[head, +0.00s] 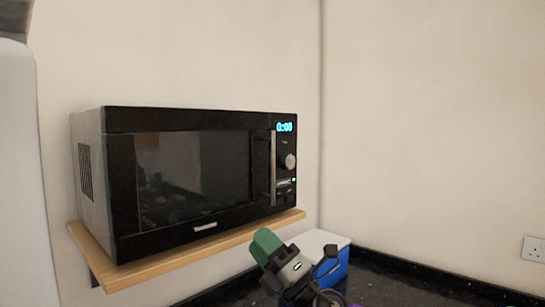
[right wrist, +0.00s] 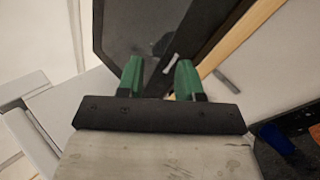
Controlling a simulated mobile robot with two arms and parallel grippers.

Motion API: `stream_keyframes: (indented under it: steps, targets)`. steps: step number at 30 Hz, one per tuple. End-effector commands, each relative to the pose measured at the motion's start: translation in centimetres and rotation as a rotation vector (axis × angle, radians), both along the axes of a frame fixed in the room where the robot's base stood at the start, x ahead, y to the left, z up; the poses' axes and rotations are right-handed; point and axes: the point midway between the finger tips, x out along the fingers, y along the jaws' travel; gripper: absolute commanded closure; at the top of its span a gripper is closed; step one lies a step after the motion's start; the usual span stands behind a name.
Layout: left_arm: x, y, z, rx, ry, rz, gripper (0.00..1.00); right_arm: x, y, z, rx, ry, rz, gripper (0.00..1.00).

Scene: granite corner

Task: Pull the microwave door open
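The black microwave (head: 190,120) stands on a wooden wall shelf, its dark glass door (head: 195,175) shut flush with the front. The upright silver door handle (head: 273,168) is at the door's right side, beside the control panel (head: 285,165). My right gripper (head: 265,244) is below and in front of the microwave's lower right corner, apart from the handle. In the right wrist view its green fingers (right wrist: 160,75) are spread with nothing between them, and the dark microwave front (right wrist: 145,35) lies beyond. The handle is not clear there. My left gripper is not in view.
The wooden shelf (head: 200,250) juts out under the microwave. A blue box with a white lid (head: 318,241) sits on the dark granite counter (head: 400,283) behind my right gripper. A wall socket (head: 534,249) is at the far right. The space before the door is clear.

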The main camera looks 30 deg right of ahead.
Motion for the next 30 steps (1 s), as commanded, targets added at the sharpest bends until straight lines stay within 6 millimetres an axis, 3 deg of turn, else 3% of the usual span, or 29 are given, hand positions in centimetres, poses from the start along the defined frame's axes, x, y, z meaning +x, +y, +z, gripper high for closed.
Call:
stream_keyframes:
  steps: [1,3,5,9,12,15,19,23,30]
  targets:
    - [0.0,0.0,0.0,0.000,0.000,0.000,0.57,0.4,-0.2,3.2,-0.176,-0.084,-0.013,0.64]
    - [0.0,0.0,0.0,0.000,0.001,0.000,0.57,0.7,-0.8,6.3,-0.416,-0.160,-0.038,0.64]
    - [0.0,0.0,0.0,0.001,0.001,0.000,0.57,1.0,-1.8,8.5,-0.608,-0.196,-0.076,0.64]
    - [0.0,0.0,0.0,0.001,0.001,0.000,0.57,1.2,-5.9,12.4,-0.970,-0.189,-0.189,0.64]
    - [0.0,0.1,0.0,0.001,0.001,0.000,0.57,0.9,-9.0,14.3,-1.132,-0.142,-0.259,0.64]
    - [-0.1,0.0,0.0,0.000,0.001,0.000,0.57,0.4,-11.3,15.4,-1.225,-0.096,-0.304,0.64]
    - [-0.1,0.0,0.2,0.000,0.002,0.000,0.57,0.5,-12.3,16.0,-1.271,-0.066,-0.327,0.64]
    - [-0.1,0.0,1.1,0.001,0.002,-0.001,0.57,1.8,-11.6,16.2,-1.275,-0.064,-0.325,0.64]
    - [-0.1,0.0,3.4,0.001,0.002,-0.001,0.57,5.7,-9.1,16.3,-1.273,-0.065,-0.322,0.64]
